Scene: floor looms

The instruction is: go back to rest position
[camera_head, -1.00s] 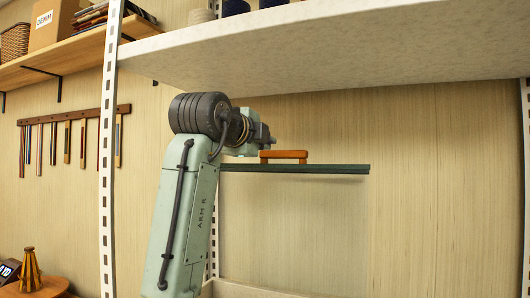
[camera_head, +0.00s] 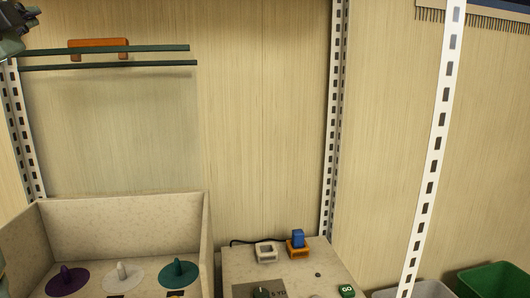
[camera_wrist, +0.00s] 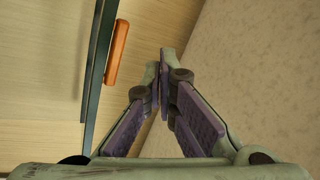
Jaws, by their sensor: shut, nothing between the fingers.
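My gripper (camera_wrist: 161,62) shows in the wrist view with its purple-padded fingers together at the tips and nothing between them. An orange handle (camera_wrist: 118,52) on a dark green rail (camera_wrist: 99,70) is to the left of the fingers, apart from them. In the head view the orange handle (camera_head: 98,44) sits on the upper of two green rails (camera_head: 150,49) at upper left, with a clear pane below. Only a small part of my arm shows at the top left corner of that view.
Below is an open-topped pale bin (camera_head: 130,215) with purple, white and teal knobbed discs. To its right, a counter holds a white socket block (camera_head: 265,252) and an orange block (camera_head: 297,248) with a blue piece. A slotted upright (camera_head: 432,150) and green bin (camera_head: 495,280) stand right.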

